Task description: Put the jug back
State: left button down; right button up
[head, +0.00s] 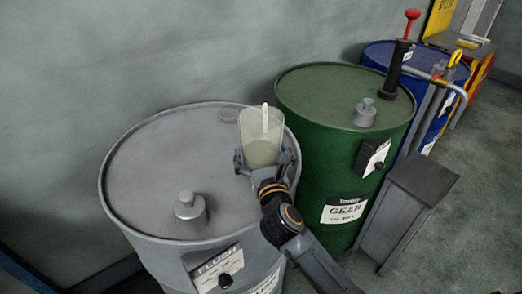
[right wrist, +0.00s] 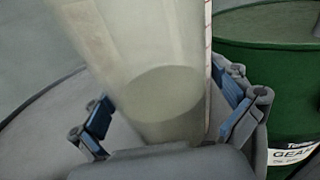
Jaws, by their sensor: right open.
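The clear jug (head: 262,138), with a whitish handle, stands upright at the right edge of the grey FLUSH drum's top (head: 145,165). My right gripper (head: 267,160) is around the lower part of the jug, its fingers spread on both sides. In the right wrist view the jug (right wrist: 150,70) fills the middle, between the blue-padded fingers of the open gripper (right wrist: 165,115). A gap shows at the left finger; contact at the right one cannot be told. My left gripper is not in view.
A green GEAR drum (head: 325,95) stands close to the right, with a dark pump (head: 398,65) at its far edge. A grey stand (head: 405,205) is in front of it. A blue drum (head: 385,52) is behind. The grey drum's left top is mostly clear, except a cap (head: 189,207).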

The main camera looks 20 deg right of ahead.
jog(key=s, duration=0.4)
jog(key=s+a, duration=0.1)
jog(key=s, duration=0.3)
jog(key=s+b, duration=0.1)
jog(key=s, duration=0.3)
jog(key=shift+a, duration=0.25)
